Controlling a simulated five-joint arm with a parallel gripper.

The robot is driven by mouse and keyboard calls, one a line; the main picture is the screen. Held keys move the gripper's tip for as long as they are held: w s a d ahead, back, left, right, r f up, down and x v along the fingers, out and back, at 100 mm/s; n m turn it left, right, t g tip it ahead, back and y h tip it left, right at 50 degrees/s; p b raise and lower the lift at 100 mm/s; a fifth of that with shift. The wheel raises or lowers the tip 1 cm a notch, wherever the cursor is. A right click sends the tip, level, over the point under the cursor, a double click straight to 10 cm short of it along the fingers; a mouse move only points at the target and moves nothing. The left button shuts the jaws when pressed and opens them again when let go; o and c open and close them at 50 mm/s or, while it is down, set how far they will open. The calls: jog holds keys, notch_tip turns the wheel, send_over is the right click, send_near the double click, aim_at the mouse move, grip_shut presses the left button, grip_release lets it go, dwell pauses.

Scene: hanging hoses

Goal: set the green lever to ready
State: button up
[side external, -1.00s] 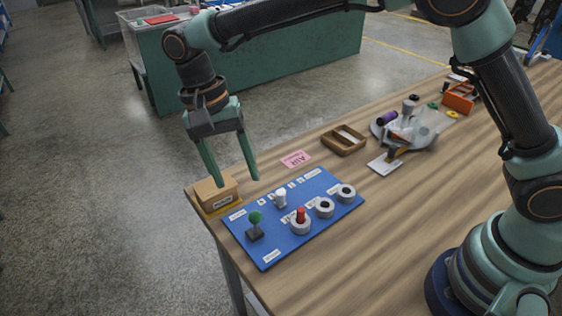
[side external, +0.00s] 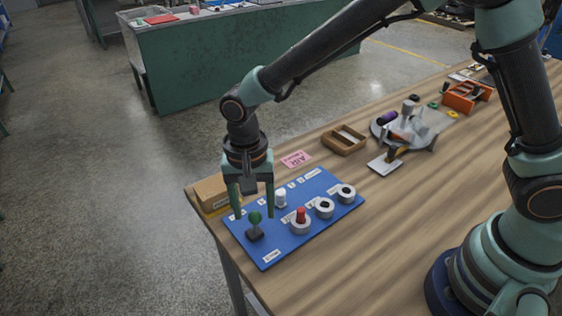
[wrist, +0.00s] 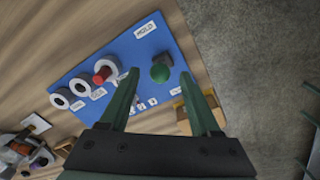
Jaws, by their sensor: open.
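The green lever (side external: 255,219) has a round green knob on a dark base at the near left end of the blue panel (side external: 267,259). In the wrist view the green knob (wrist: 160,72) sits ahead of and between my finger tips. My gripper (side external: 254,213) is open and empty, pointing down with its fingers on either side of the lever as seen from the side. I cannot tell whether a finger touches it. One label in the wrist view reads "HOLD" (wrist: 145,30); the other labels are too small to read.
The panel also carries a white knob (side external: 280,198), a red peg in a white ring (side external: 300,220) and two more rings. A cardboard box (side external: 211,192) stands close on the left. A wooden tray (side external: 344,141) and a pink card (side external: 296,159) lie behind. The near right table is clear.

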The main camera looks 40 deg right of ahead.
aim_at(254, 213)
jog(key=shift+f, duration=1.65)
grip_shut()
